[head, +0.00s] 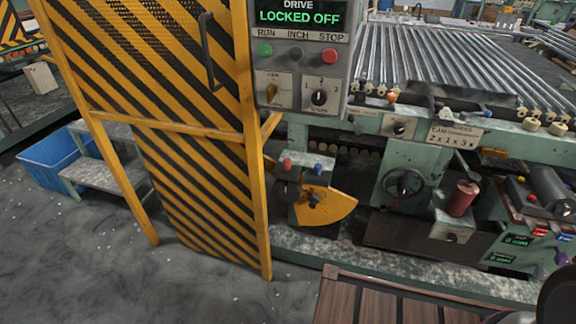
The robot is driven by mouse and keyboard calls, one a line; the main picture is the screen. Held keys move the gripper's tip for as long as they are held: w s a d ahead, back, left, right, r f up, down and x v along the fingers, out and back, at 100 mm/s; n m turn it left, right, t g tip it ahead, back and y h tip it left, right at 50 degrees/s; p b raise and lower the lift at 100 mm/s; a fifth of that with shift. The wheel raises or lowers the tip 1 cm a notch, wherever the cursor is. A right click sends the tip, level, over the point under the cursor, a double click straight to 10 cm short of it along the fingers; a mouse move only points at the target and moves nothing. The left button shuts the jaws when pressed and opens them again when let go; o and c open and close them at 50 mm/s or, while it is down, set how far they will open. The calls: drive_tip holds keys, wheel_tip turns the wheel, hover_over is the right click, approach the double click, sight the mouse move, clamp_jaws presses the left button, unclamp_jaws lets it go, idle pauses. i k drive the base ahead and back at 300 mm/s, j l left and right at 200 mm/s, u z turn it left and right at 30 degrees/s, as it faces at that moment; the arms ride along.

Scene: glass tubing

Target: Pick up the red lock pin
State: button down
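A small red-topped piece (287,163), which looks like the red lock pin, stands upright on a small green housing at the foot of the machine, just right of the striped guard. A blue-topped piece (318,169) stands to its right. The red piece's lower end is too small to make out. My gripper's fingers do not show; a dark rounded shape at the lower right corner may be part of my arm.
The yellow-and-black striped guard (190,80) stands close on the left. A control box (297,90) reads "DRIVE LOCKED OFF". A handwheel (403,184) and a red spool (462,198) are to the right. A wooden slatted top (385,303) lies in front. Grey floor is open at lower left.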

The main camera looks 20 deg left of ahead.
sight(287, 161)
drive_tip(key=u, duration=0.4)
drive_tip(key=l+u, duration=0.95)
drive_tip(key=k+l+u, duration=0.1)
drive_tip(key=l, duration=0.3)
drive_tip(key=k+l+u, duration=0.15)
drive_tip(key=l, duration=0.25)
drive_tip(key=k+l+u, duration=0.1)
drive_tip(key=l, duration=0.25)
drive_tip(key=k+l+u, duration=0.1)
drive_tip(key=l, duration=0.3)
drive_tip(key=i+j, duration=0.2)
drive_tip(key=i, duration=0.15)
